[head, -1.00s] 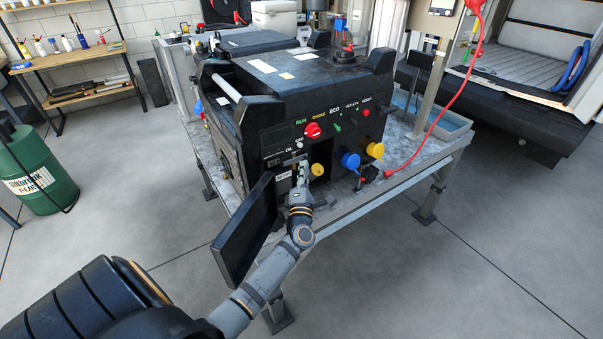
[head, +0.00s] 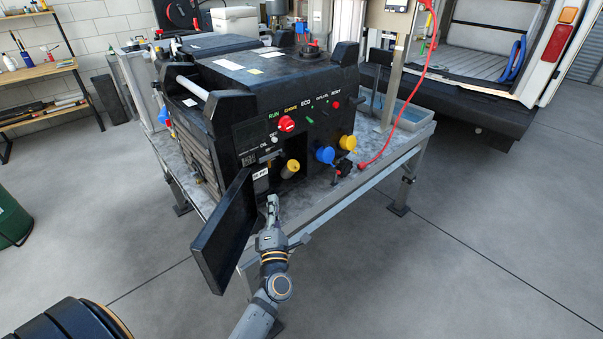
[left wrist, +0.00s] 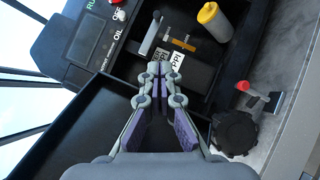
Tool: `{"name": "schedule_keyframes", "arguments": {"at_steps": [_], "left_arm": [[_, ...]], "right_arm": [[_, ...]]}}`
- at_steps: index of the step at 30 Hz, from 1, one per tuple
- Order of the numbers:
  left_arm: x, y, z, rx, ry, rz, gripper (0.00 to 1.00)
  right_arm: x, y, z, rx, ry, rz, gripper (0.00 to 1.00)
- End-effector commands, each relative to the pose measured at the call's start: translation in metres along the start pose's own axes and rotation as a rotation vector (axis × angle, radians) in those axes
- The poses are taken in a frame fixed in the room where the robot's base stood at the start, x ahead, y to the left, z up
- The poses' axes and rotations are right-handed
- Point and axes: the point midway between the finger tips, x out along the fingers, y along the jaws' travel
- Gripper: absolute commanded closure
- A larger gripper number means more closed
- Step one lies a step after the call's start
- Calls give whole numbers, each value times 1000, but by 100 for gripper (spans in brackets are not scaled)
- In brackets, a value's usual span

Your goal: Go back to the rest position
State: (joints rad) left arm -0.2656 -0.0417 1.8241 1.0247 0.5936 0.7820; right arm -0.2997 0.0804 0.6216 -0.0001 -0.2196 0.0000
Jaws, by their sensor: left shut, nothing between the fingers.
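My left gripper (head: 272,202) is shut and empty, with its fingers just in front of the open compartment of the black machine (head: 262,88). In the left wrist view its fingertips (left wrist: 160,68) meet before the compartment's dark interior, and nothing is between them. A yellow-capped cylinder (head: 290,168) sits in the compartment; it also shows in the left wrist view (left wrist: 216,22). The compartment's black door (head: 222,232) hangs open to the left of my gripper. My right gripper is not in view.
The machine stands on a metal table (head: 330,203). Blue (head: 325,155) and yellow (head: 348,143) caps and a red cable (head: 408,118) are at its right front. A green drum (head: 10,218) stands at the far left. The floor in front on the right is clear.

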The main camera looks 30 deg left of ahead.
Motion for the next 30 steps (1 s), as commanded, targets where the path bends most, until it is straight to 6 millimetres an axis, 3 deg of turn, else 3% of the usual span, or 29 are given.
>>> {"name": "schedule_keyframes", "arguments": {"at_steps": [4, 6, 8, 11, 15, 17, 21, 25, 30], "left_arm": [[0, -1, 0, 4, -1, -2, 100], [-3, -12, 0, 44, -16, -24, 100], [-10, -36, -1, 130, -51, -72, 100], [-35, -103, -6, 367, -158, -207, 100], [-100, -208, -34, 746, -371, -437, 100], [-134, -246, -53, 890, -470, -533, 100], [-223, -316, -109, 1188, -719, -749, 100], [-314, -354, -172, 1419, -980, -942, 100], [-424, -364, -255, 1628, -1329, -1161, 100]], "right_arm": [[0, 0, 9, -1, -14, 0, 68], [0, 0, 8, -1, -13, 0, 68], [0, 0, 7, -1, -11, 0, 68], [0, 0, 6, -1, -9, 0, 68], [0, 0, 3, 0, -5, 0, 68], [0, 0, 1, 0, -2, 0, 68], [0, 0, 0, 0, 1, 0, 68], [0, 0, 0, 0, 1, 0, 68], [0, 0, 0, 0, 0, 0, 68]]}}
